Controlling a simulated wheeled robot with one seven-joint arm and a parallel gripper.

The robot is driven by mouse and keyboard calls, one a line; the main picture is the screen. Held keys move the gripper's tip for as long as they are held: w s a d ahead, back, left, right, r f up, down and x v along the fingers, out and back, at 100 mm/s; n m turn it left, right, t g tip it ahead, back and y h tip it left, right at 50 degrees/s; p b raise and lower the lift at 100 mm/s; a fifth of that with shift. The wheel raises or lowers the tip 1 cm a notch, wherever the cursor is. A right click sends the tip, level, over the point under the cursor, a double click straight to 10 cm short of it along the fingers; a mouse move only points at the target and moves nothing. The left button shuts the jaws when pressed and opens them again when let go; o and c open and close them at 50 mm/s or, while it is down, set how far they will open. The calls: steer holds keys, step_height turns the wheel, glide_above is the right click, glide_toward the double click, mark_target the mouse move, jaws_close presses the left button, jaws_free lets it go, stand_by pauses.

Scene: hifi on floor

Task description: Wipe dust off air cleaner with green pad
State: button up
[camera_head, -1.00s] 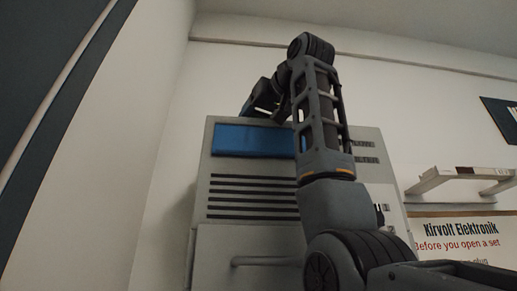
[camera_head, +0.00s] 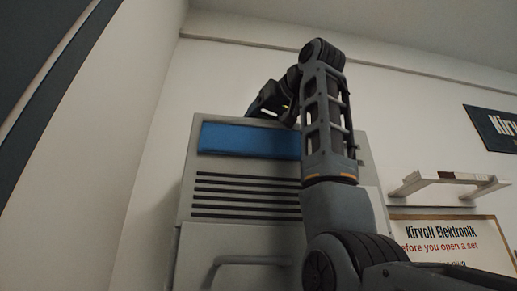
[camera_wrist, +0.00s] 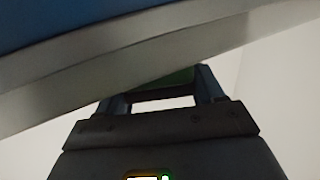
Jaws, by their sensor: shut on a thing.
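The air cleaner (camera_head: 245,237) is a tall grey cabinet with a blue panel (camera_head: 247,140) and dark slots on its front; my arm covers part of its right side. My gripper (camera_head: 262,104) is at the cabinet's top edge, above the blue panel. In the wrist view my gripper (camera_wrist: 162,92) is shut on the green pad (camera_wrist: 172,80), which shows as a dark green strip between the fingers. The cabinet's pale edge hides the pad's far part. I cannot tell whether the pad touches the cabinet. No dust can be made out.
A white wall shelf (camera_head: 448,182) and a Kirvolt Elektronik sign (camera_head: 440,238) are to the right. A dark sign (camera_head: 495,127) hangs higher up. A handle (camera_head: 250,261) sticks out below the slots. The wall left of the cabinet is bare.

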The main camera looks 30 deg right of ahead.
steer(key=shift+s+d+f, duration=0.1)
steer(key=shift+s+d, duration=0.15)
steer(key=shift+d, duration=0.5)
steer(key=shift+s+d, duration=0.25)
steer(key=shift+d, duration=0.45)
steer(key=shift+s+d+p, duration=0.1)
steer(key=shift+s+d, duration=0.25)
steer(key=shift+d, duration=0.75)
steer(key=shift+s+d+p, duration=0.15)
steer(key=shift+s+d, duration=0.2)
steer(key=shift+d, duration=0.75)
steer(key=shift+s+d+p, duration=0.1)
steer(key=shift+s+d, duration=0.25)
steer(key=shift+d, duration=0.75)
steer(key=shift+s+d, duration=0.3)
steer(key=shift+d, duration=0.6)
steer(key=shift+s+d, duration=0.3)
steer(key=shift+d, duration=0.6)
steer(key=shift+p, duration=0.35)
